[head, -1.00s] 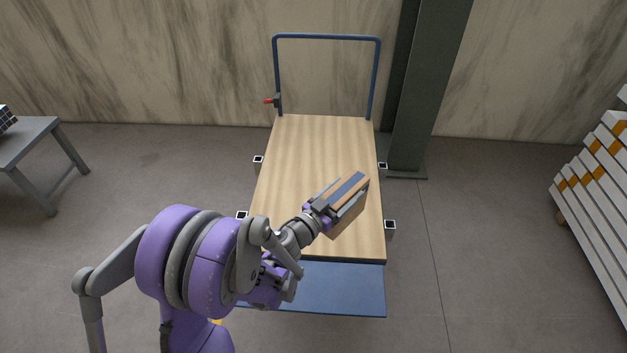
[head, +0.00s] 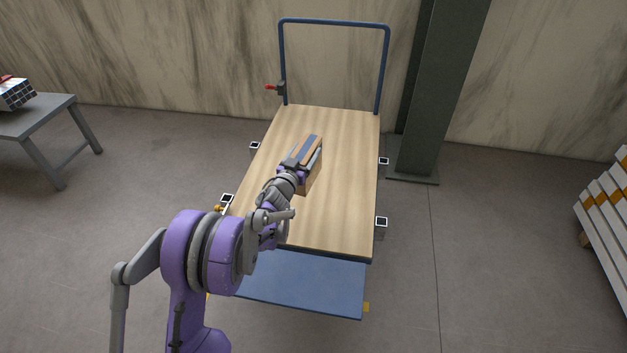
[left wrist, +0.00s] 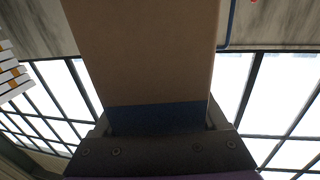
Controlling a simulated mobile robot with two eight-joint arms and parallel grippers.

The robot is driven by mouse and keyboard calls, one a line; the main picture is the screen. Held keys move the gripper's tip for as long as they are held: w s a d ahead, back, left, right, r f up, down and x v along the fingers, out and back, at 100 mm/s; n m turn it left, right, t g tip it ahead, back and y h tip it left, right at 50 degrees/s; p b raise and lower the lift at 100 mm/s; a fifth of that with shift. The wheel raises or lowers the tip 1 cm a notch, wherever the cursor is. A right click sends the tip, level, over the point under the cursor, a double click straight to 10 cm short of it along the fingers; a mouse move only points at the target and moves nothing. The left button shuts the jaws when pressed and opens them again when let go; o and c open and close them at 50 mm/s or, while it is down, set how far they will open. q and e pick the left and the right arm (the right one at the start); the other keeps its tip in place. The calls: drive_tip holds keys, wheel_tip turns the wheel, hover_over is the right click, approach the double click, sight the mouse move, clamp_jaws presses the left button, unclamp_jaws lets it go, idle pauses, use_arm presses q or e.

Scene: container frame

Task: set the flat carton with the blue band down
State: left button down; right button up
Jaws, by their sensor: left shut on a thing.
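The flat carton with the blue band (head: 312,172) is brown cardboard and is held over the middle of the wooden cart deck (head: 330,215). My left gripper (head: 301,158) is shut on it. In the left wrist view the carton (left wrist: 145,50) fills the middle, with its blue band (left wrist: 155,118) between the fingers of the left gripper (left wrist: 160,125). I cannot tell whether the carton touches the deck or hangs above it. My right gripper is not in view.
The cart has a blue push handle (head: 335,23) at the far end and a blue panel (head: 300,282) at the near end. A green column (head: 440,90) stands behind right, and a grey table (head: 50,115) stands at left. The rest of the deck is bare.

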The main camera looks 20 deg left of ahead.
use_arm(q)
drive_tip(key=w+a+f+n+y+b, duration=0.25)
drive_tip(key=w+a+f+b, duration=0.3)
drive_tip(key=a+f, duration=0.35)
wheel_tip(320, 180, down, 8)
drive_tip(key=a, duration=0.1)
drive_tip(key=shift+w+b, duration=0.15)
drive_tip(key=shift+b, duration=0.2)
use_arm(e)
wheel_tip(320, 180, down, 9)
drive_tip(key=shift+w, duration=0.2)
use_arm(q)
drive_tip(key=shift+y, duration=0.25)
drive_tip(key=shift+f, duration=0.25)
unclamp_jaws()
drive_tip(key=shift+g, duration=0.3)
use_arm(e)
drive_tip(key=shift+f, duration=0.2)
use_arm(q)
drive_tip(key=shift+r, duration=0.1)
